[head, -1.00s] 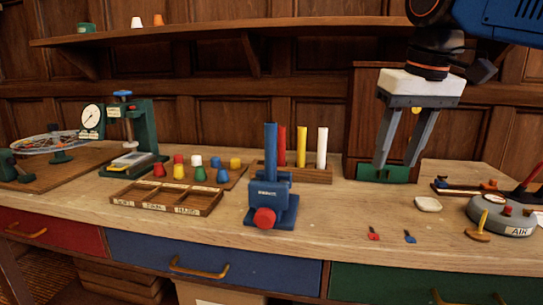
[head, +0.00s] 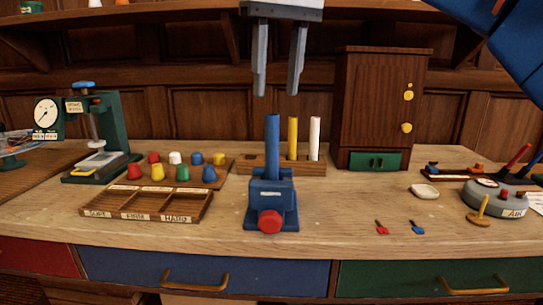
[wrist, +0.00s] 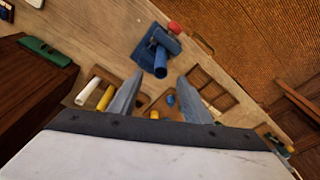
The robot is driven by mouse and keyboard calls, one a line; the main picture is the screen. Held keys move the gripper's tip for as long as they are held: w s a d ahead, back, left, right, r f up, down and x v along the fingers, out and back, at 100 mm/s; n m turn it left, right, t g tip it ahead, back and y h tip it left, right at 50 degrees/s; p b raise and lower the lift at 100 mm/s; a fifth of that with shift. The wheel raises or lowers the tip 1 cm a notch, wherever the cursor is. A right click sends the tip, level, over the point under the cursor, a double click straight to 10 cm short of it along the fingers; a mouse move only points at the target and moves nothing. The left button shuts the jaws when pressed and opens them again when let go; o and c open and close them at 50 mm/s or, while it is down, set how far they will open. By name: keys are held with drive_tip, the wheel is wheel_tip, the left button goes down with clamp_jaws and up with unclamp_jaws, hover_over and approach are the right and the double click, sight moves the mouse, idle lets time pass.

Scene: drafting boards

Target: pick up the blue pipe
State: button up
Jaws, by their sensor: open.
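The blue pipe (head: 272,147) stands upright in the blue vise (head: 271,198), which has a red knob on its front and sits on the wooden bench. My gripper (head: 276,93) is open and empty, pointing down, and appears above the pipe's top in the head view. In the wrist view the blue pipe (wrist: 160,67) shows end-on beyond the gap between my open fingers (wrist: 160,79), with the blue vise (wrist: 150,48) around its base. My fingers do not appear to touch the pipe.
A wooden rack (head: 312,169) behind the vise holds a yellow pipe (head: 292,138) and a white pipe (head: 315,138). A sorting tray (head: 152,216) and coloured pegs lie left. A cabinet (head: 375,100) stands behind right. The bench just right of the vise is clear.

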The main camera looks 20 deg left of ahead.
sight(271, 154)
drive_tip(key=f, duration=0.5)
drive_tip(key=w+a+f, duration=0.1)
drive_tip(key=f, duration=0.9)
drive_tip(key=shift+w+a, duration=0.2)
drive_tip(key=shift+a, duration=0.1)
clamp_jaws()
